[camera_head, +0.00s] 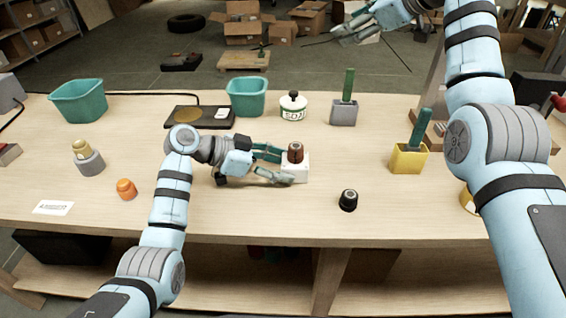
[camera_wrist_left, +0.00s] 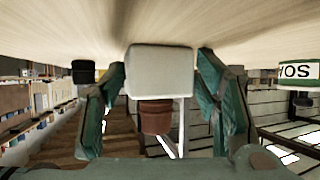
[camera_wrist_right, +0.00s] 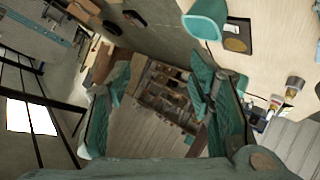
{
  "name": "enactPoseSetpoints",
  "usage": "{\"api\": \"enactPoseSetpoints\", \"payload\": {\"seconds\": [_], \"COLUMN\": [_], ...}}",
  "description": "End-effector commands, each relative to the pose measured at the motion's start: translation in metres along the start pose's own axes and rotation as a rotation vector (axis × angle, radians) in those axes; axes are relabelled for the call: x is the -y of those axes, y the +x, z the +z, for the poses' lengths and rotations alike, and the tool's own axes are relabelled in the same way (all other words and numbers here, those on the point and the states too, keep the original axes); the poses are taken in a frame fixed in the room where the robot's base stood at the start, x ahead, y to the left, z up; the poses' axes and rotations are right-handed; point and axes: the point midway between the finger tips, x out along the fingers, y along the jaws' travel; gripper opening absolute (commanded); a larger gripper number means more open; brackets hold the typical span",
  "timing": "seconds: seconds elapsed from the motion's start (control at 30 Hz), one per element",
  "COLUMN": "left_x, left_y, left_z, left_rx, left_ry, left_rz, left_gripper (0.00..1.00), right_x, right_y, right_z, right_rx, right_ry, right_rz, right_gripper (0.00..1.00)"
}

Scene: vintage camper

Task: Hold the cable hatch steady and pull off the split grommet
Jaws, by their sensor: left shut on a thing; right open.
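The cable hatch looks like a white block (camera_head: 297,172) on the wooden table, near the middle. The split grommet, a brown ringed cylinder (camera_head: 295,152), stands upright on top of it. My left gripper (camera_head: 282,166) comes from the left and is shut on the white block. In the left wrist view the block (camera_wrist_left: 160,70) sits between the fingers, and the brown grommet (camera_wrist_left: 155,117) shows below it in the inverted picture. My right gripper (camera_head: 362,24) is raised far above and beyond the table's back edge, open and empty, away from the grommet. The right wrist view shows nothing between its fingers.
A black cap (camera_head: 348,200) stands right of the hatch, an orange knob (camera_head: 126,189) to the left. Behind are a white pot (camera_head: 293,110), a teal bin (camera_head: 246,98) and a grey block with green handle (camera_head: 344,110). A yellow holder (camera_head: 408,160) stands at right. The table front is mostly clear.

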Motion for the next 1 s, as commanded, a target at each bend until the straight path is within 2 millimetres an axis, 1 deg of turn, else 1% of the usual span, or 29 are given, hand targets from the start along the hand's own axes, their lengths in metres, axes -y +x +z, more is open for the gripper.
{"api": "enactPoseSetpoints", "payload": {"seconds": [0.03,0.07,0.1,0.17,0.2,0.3,0.4,0.5,0.57,0.9,1.0], "left_x": [-0.001,-0.001,-0.001,-0.001,0.000,0.000,0.000,0.000,0.000,0.000,0.000], "left_y": [0.001,0.001,0.001,0.000,0.000,0.000,0.000,0.000,0.000,0.000,0.000], "left_z": [0.001,0.001,0.001,0.001,0.001,0.001,0.001,0.001,0.001,0.001,0.001], "left_rx": [0.002,0.002,0.002,0.002,0.001,0.001,0.001,0.001,0.001,0.001,0.001], "left_ry": [-0.002,-0.002,-0.002,-0.002,-0.002,-0.002,-0.002,-0.002,-0.002,-0.001,-0.001], "left_rz": [0.002,0.002,0.002,0.002,0.002,0.001,0.001,0.001,0.002,0.001,0.001], "left_gripper": [0.41,0.41,0.41,0.41,0.41,0.41,0.41,0.41,0.41,0.40,0.40], "right_x": [0.029,0.050,0.078,0.114,0.132,0.166,0.185,0.195,0.199,0.235,0.242], "right_y": [0.004,0.007,0.013,0.021,0.024,0.028,0.027,0.028,0.032,0.070,0.077], "right_z": [-0.020,-0.025,-0.021,-0.001,0.015,0.048,0.069,0.079,0.081,0.097,0.100], "right_rx": [-0.007,0.003,0.032,0.093,0.132,0.213,0.260,0.280,0.282,0.281,0.281], "right_ry": [-0.044,-0.071,-0.100,-0.124,-0.131,-0.133,-0.131,-0.129,-0.129,-0.127,-0.127], "right_rz": [-0.093,-0.167,-0.270,-0.409,-0.485,-0.632,-0.721,-0.757,-0.761,-0.758,-0.757], "right_gripper": [0.48,0.48,0.48,0.48,0.48,0.48,0.48,0.48,0.48,0.48,0.48]}}
